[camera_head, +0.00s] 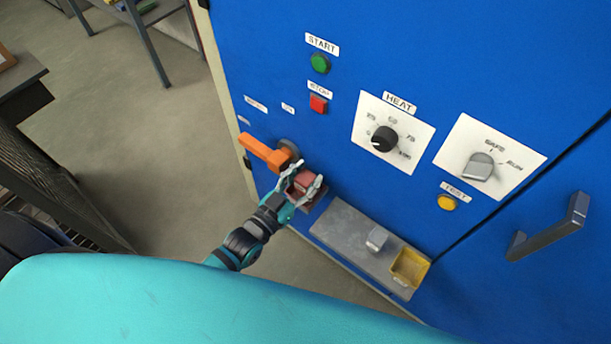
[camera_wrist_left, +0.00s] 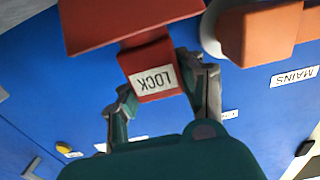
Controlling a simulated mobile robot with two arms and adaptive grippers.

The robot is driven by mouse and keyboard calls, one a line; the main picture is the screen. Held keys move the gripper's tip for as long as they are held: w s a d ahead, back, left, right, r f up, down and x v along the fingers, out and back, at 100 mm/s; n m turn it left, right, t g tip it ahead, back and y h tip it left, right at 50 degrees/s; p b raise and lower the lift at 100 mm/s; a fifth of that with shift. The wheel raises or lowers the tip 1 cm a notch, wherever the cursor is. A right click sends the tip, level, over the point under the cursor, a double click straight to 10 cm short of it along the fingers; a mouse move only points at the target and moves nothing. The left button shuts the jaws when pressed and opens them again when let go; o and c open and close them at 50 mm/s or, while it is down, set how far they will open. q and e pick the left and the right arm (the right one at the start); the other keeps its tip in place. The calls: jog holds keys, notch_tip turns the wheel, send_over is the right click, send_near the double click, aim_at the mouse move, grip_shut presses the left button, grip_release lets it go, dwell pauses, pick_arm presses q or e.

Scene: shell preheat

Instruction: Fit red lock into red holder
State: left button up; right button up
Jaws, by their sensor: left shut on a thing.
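The red lock (camera_head: 304,181) is a small red block between the fingers of my left gripper (camera_head: 303,187), which is shut on it. Its white LOCK label shows upside down in the left wrist view (camera_wrist_left: 152,80). A wide, flat red piece (camera_wrist_left: 122,24), apparently the red holder, fills the top of that view beside the lock. In the head view, a dark red part of it (camera_head: 318,200) shows just below the fingers, by the blue panel. A narrow red neck joins lock and wide piece in the picture; I cannot tell how far the lock is seated. My right gripper is not in view.
An orange lever handle (camera_head: 264,152) is close beside my left gripper; it also shows in the wrist view (camera_wrist_left: 262,35). A grey shelf (camera_head: 350,235) with a grey block (camera_head: 377,238) and a yellow tray (camera_head: 410,267) lies to the right. The panel carries buttons and knobs above.

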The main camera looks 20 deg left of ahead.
pick_arm(q)
jog(key=shift+f, duration=0.3)
jog(key=o, duration=1.2)
jog(key=shift+r, duration=0.1)
